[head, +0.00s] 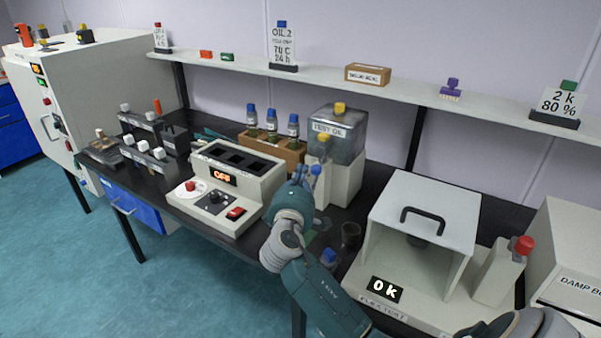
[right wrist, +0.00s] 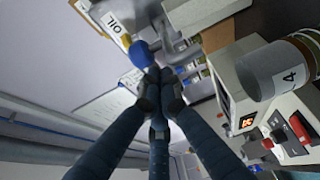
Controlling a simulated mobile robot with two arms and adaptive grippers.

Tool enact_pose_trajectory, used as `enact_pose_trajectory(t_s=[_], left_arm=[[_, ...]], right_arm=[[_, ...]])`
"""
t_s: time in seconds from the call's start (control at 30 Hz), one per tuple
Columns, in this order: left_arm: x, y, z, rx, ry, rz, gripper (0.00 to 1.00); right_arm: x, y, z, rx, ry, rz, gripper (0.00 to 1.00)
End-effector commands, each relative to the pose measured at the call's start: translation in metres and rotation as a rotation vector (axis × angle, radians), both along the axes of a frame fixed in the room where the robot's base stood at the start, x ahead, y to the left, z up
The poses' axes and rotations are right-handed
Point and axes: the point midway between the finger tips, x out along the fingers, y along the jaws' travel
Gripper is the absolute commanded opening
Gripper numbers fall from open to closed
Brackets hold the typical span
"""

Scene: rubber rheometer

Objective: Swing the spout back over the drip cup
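The test oil dispenser (head: 336,135) stands on the bench, a dark tank with a yellow knob above a pale body. My right gripper (head: 301,174) is just left of the blue knob. In the right wrist view its fingers (right wrist: 156,80) are drawn together beside the blue knob (right wrist: 138,55); no gripped object shows between them. My left gripper is out of view.
A heating block reading OFF (head: 228,180) stands left of my gripper. Blue-capped bottles (head: 271,121) in a wooden rack are behind it. A blue-capped vial (head: 328,258) is close to my forearm. The flex tester (head: 425,215) stands at right. A shelf (head: 330,76) runs above.

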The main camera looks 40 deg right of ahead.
Motion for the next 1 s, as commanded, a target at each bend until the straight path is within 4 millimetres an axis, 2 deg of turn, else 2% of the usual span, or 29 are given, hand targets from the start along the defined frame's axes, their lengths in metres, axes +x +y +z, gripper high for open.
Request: enact_pose_trajectory(t_s=[0.23,0.43,1.0], left_arm=[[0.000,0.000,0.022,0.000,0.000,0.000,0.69],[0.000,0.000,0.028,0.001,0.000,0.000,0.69],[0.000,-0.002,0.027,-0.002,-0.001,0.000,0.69]], right_arm=[[-0.018,-0.012,0.004,-0.004,0.006,0.113,0.00],[-0.040,-0.030,0.001,-0.001,0.001,0.128,0.00],[-0.038,-0.034,0.000,0.001,-0.001,0.127,0.00]])
